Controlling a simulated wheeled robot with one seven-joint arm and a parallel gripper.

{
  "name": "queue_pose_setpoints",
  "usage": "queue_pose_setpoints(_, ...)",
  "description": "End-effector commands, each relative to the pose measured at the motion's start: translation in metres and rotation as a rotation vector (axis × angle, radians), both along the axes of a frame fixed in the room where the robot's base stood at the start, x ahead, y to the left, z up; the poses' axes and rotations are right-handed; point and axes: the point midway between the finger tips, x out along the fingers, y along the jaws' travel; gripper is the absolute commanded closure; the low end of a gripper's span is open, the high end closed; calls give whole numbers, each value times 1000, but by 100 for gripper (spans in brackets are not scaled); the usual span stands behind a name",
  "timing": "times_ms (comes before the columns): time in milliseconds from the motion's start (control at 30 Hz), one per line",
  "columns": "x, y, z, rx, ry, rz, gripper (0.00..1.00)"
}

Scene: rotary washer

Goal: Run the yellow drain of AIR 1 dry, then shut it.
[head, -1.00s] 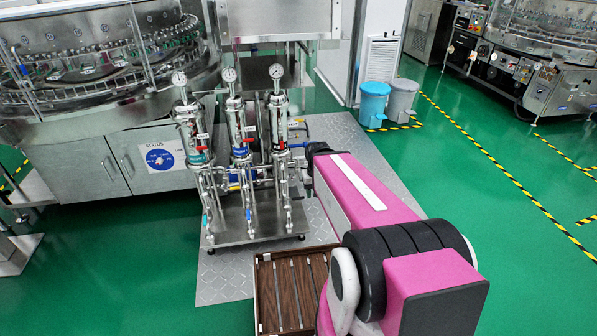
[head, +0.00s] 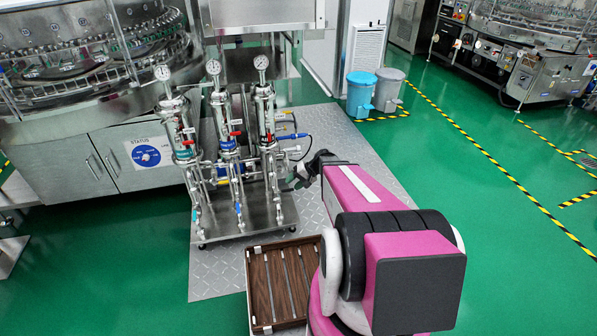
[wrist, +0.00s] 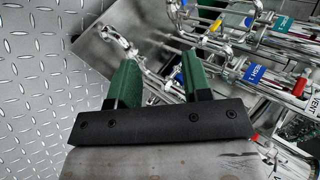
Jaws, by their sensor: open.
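Three upright steel filter columns with gauges and red levers stand on a small steel stand (head: 257,222). I cannot read which is AIR 1 in the head view. In the wrist view a blue label (wrist: 256,73) reads like FRESH 1, and a white one (wrist: 309,84) ends in VENT. A small yellow part (wrist: 247,22) shows at the upper right; I cannot tell whether it is the drain handle. My gripper (wrist: 158,70) is open and empty, its green fingers apart, with steel pipework beyond them. In the head view it is at the right side of the stand.
Metal tread plate (head: 212,273) surrounds the stand. A blue bin (head: 360,95) and a grey bin (head: 388,90) stand behind.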

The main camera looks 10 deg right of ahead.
Motion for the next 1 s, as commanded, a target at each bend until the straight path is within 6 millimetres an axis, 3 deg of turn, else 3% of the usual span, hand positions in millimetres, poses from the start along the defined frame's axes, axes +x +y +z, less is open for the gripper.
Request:
queue_pose_setpoints(33,25,-10,-20,76,-17,-39,55)
queue_pose_setpoints(167,66,-33,-48,268,-90,-150,55)
queue_pose_setpoints(300,106,-69,-80,451,-186,-291,55)
queue_pose_setpoints(433,133,-107,-106,576,-273,-418,55)
queue_pose_setpoints(600,148,-139,-124,665,-350,-526,55)
queue_pose_setpoints(767,153,-145,-128,686,-371,-554,55)
queue_pose_setpoints(1000,174,-121,-127,686,-370,-552,55)
